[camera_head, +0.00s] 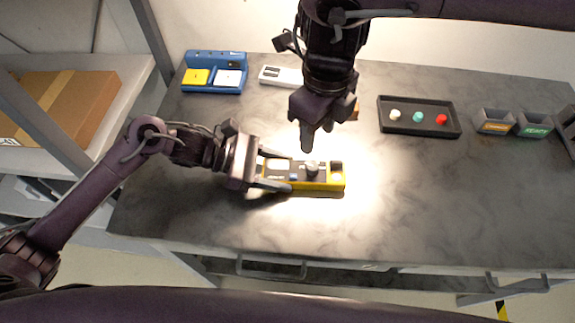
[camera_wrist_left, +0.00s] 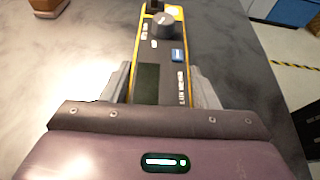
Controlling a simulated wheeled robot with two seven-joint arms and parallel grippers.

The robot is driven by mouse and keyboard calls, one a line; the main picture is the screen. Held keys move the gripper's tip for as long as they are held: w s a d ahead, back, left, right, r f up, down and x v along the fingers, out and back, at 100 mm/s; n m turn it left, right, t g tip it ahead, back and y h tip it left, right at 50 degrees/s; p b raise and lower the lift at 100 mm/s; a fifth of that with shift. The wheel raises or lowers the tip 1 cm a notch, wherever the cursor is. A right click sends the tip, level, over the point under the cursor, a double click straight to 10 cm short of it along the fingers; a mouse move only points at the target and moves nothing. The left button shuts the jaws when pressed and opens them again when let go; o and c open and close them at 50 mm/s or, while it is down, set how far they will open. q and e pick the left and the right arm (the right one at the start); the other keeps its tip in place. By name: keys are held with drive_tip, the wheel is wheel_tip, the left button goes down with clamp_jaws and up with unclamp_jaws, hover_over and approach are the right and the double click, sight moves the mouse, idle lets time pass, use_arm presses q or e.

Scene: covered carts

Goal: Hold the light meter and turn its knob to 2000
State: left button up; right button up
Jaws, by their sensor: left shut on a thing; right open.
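The light meter (camera_head: 325,182) is yellow with a dark face and lies on the grey table top. My left gripper (camera_head: 275,172) is shut on its left end. In the left wrist view the left fingers (camera_wrist_left: 164,88) sit on both sides of the meter's screen end. The meter's grey knob (camera_head: 311,168) is near its right half; it also shows in the left wrist view (camera_wrist_left: 163,27). The dial marks are too small to read. A blue button (camera_wrist_left: 178,55) is beside the knob. My right gripper (camera_head: 318,135) is open and empty, above and behind the knob, apart from it.
A blue holder (camera_head: 215,57) with yellow and white blocks and a white device (camera_head: 280,76) stand at the back left. A black tray (camera_head: 418,128) with coloured knobs and grey bins (camera_head: 494,114) stand at the right. The front right is clear.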

sight(315, 166)
use_arm(q)
drive_tip(key=shift+d, duration=0.1)
use_arm(e)
drive_tip(key=d+r+n+y, duration=0.1)
drive_tip(key=d+n+y, duration=0.35)
drive_tip(key=n, duration=0.25)
drive_tip(key=x, duration=1.1)
drive_tip(key=shift+d+f, duration=0.35)
clamp_jaws()
